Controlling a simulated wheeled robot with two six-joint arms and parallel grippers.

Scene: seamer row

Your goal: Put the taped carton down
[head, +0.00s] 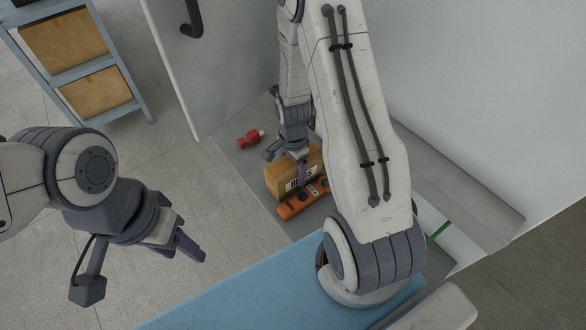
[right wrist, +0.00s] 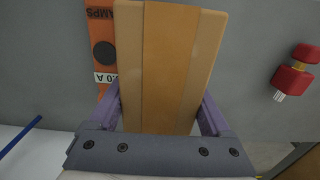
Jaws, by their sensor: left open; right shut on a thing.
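My left gripper (head: 188,247) is open and empty, over the floor at the left, well away from the carton.
An orange meter-like tool (head: 298,203) lies close beside the carton. A red object (head: 249,139) lies farther back on the grey surface (head: 228,158). A white panel (head: 215,60) stands behind. A blue shelf rack (head: 82,69) with boxes stands at the upper left.

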